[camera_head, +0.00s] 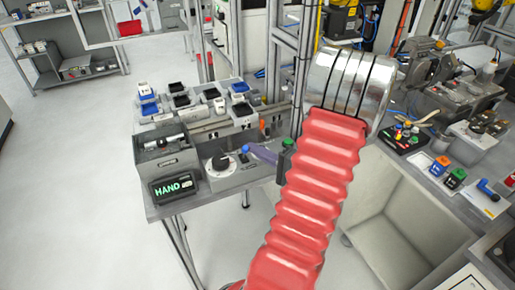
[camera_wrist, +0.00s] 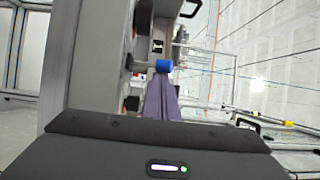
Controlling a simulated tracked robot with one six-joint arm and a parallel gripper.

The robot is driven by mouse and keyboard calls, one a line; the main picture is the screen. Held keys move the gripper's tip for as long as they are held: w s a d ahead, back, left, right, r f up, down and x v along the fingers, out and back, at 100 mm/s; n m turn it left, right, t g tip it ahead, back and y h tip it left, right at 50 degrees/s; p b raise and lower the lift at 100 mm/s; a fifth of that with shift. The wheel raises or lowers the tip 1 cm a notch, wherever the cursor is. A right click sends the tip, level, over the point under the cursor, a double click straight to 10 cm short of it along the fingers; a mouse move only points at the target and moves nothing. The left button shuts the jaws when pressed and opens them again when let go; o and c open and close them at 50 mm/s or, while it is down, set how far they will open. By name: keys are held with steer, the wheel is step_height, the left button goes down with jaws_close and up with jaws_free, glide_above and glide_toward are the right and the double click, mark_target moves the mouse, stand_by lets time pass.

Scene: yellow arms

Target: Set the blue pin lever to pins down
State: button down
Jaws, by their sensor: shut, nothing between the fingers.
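A lever with a blue knob (camera_wrist: 164,66) sticks out sideways from a grey housing in the wrist view. Its short grey rod (camera_wrist: 141,65) runs left to the housing. My gripper (camera_wrist: 162,84) is shut, its purple-grey fingers pointing at the blue knob, with nothing between them. The fingertips lie just below the knob in that view; I cannot tell whether they touch it. In the head view the knob (camera_head: 245,148) shows as a small blue spot at the tips of my gripper (camera_head: 251,151), beside the grey control box. The pins are not clearly visible.
The grey control box (camera_head: 230,180) with a black-and-white dial and a lit HAND display (camera_head: 174,187) stands at the bench's front edge. Trays with blue and black parts stand behind. Another blue-handled lever (camera_head: 487,189) lies on a white plate at right.

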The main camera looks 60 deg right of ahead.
steer(key=shift+w+d+r, duration=0.1)
steer(key=shift+w+d, duration=0.05)
steer(key=shift+d, duration=0.35)
steer(key=d, duration=0.3)
steer(key=shift+w+r, duration=0.1)
steer(key=shift+r, duration=0.15)
steer(key=s+a+f, duration=0.1)
steer(key=s+f, duration=0.2)
steer(key=s, duration=0.6)
steer(key=shift+s+a, duration=0.2)
